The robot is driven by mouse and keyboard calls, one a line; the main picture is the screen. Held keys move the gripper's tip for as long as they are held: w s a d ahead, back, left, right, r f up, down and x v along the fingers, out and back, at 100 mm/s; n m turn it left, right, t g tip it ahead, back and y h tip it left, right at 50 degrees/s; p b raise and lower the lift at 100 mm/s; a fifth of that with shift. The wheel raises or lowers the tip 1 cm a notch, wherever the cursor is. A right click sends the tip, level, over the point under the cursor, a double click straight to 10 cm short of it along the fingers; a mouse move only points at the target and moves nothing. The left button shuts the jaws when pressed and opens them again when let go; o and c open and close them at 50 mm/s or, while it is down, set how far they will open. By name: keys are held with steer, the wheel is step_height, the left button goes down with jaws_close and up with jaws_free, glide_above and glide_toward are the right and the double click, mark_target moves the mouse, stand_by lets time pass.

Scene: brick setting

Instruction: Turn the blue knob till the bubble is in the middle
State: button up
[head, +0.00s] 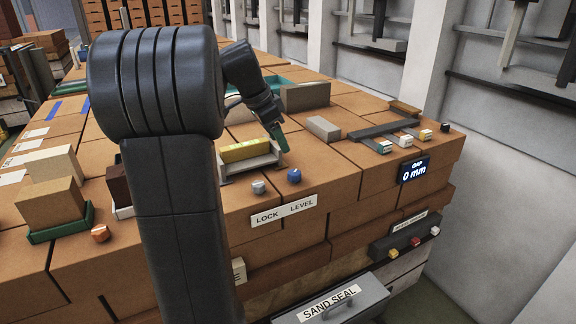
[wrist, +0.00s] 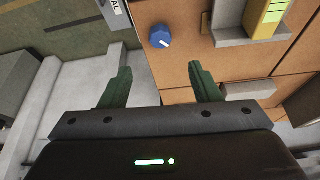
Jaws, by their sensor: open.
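The blue knob (head: 294,176) sits on the edge of the brick top above the LEVEL label. In the wrist view, the blue knob (wrist: 160,36) shows a white pointer line and lies ahead of my fingers, apart from them. My gripper (wrist: 160,80) is open and empty, its two green fingers spread. In the head view, my gripper (head: 278,136) hangs beside the level, partly hidden by its own wrist. The yellow level (head: 243,151) rests in a grey holder (head: 262,160); part of it also shows in the wrist view (wrist: 262,18). I cannot make out its bubble.
A grey knob (head: 258,187) stands left of the blue one, above the LOCK label. A grey block (head: 323,128) and a brown block (head: 305,96) stand behind. A "0 mm" display (head: 414,170) is at the right. A SAND SEAL box (head: 330,304) juts out below.

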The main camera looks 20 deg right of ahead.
mark_target(294, 172)
steer(key=p+x, duration=0.1)
steer(key=x, duration=1)
steer(key=shift+f, duration=0.3)
steer(key=shift+c, duration=0.5)
steer(key=c, duration=0.9)
steer(key=shift+n+b, duration=0.3)
steer(key=shift+n, duration=0.1)
steer(key=shift+n+t+b, duration=0.5)
steer(key=shift+n, duration=0.4)
steer(key=shift+s+d+n+t+y, duration=0.1)
steer(key=shift+n+t+y, duration=0.35)
steer(key=shift+n, duration=1.15)
steer(key=shift+t, duration=0.25)
